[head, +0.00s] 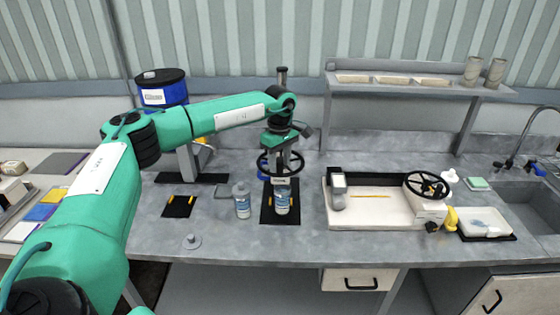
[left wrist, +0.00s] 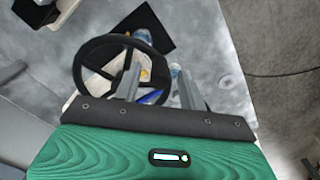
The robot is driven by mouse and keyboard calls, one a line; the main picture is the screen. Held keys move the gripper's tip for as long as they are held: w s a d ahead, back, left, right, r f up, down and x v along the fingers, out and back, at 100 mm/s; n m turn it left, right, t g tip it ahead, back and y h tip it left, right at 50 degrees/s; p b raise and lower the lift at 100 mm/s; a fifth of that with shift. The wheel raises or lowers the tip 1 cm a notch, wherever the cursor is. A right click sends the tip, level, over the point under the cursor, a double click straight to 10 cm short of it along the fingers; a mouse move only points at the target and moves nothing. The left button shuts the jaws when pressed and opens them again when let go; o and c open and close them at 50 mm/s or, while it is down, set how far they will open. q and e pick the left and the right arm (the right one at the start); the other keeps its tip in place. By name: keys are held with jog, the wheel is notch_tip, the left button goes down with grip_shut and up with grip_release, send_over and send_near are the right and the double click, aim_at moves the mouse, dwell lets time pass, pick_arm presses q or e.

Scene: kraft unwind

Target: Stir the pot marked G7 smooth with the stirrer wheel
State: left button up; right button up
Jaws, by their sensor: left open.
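In the head view a black hand wheel (head: 262,168), which appears to be the stirrer wheel, sits above a pale blue-labelled pot (head: 282,203) on a black mat (head: 267,216). A similar pot (head: 241,203) stands on the bench just left of it. I cannot read a G7 marking on either pot. My left gripper (head: 283,168) points down at the wheel, partly covering it. Its jaws are apart. In the left wrist view the wheel (left wrist: 80,68) lies mostly left of my left gripper (left wrist: 156,76); I cannot tell whether they touch. My right gripper is not in view.
A white tray (head: 372,219) and a second black wheel (head: 428,177) on a white machine stand to the right. A shelf (head: 415,86) rises behind. A small black mat (head: 179,211) and grey knobbed disc (head: 192,242) lie left. The front middle of the bench is clear.

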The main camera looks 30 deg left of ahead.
pick_arm(q)
jog(key=shift+f, duration=1)
grip_shut()
jog(key=shift+w+d, duration=0.1)
jog(key=shift+d, duration=0.05)
